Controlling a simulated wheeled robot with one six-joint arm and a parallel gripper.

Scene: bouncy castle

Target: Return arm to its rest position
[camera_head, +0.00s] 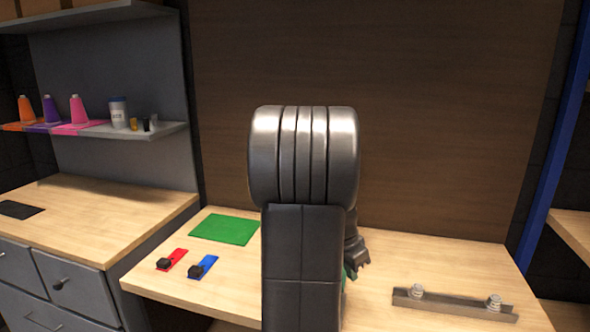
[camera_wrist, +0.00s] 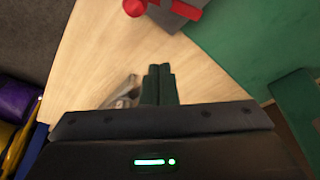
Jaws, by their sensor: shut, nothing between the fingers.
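My arm (camera_head: 302,215) stands upright in the middle of the head view and hides part of the table behind it. A dark part beside its right edge may belong to my wrist. In the wrist view my gripper (camera_wrist: 160,70) has its two dark fingers together, with nothing seen between them. The fingers show against the pale wooden table (camera_wrist: 95,45).
A shelf (camera_head: 160,131) holds cones. A red-and-grey object (camera_wrist: 175,12) shows in the wrist view.

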